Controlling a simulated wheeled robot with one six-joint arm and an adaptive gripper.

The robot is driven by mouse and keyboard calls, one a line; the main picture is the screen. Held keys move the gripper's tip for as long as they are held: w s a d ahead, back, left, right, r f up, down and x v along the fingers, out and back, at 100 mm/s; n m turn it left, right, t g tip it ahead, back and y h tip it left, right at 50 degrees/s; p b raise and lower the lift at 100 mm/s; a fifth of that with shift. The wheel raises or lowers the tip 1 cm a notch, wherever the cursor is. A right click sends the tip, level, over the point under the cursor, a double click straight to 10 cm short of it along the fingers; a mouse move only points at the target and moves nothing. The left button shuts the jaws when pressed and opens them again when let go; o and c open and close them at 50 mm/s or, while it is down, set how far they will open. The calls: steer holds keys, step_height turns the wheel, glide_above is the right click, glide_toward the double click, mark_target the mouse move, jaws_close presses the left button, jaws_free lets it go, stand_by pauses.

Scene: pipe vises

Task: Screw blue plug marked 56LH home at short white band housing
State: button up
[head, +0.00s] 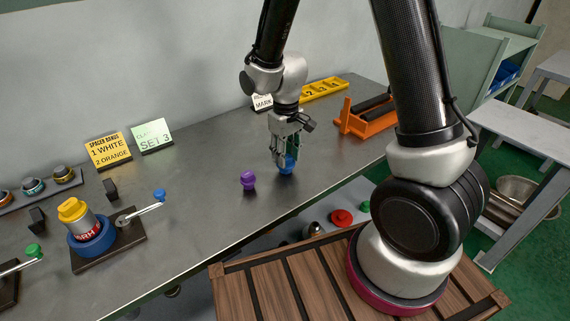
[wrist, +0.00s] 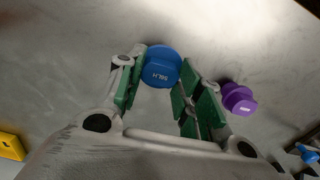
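The blue plug (head: 287,163) stands on the grey bench; in the wrist view its top (wrist: 162,66) reads 56LH. My gripper (head: 284,158) points down over it with green-padded fingers. In the wrist view the fingertips (wrist: 160,80) lie on either side of the plug; the gripper looks open, and firm contact is not clear. A housing (head: 80,228) with a pale body, red lettering and yellow top sits in a blue round vise (head: 92,243) with a blue-knobbed handle at left. I cannot tell whether it is the short white band housing. A second vise (head: 20,268) with a green knob is cut off.
A purple plug (head: 248,180) stands close left of the blue one; it also shows in the wrist view (wrist: 238,99). Behind are a yellow spacer sign (head: 108,150), a green SET 3 card (head: 152,136), an orange rack (head: 367,118) and a yellow tray (head: 324,89).

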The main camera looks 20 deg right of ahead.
steer(key=shift+c, duration=0.4)
steer(key=c, duration=0.5)
steer(key=shift+r, duration=2.5)
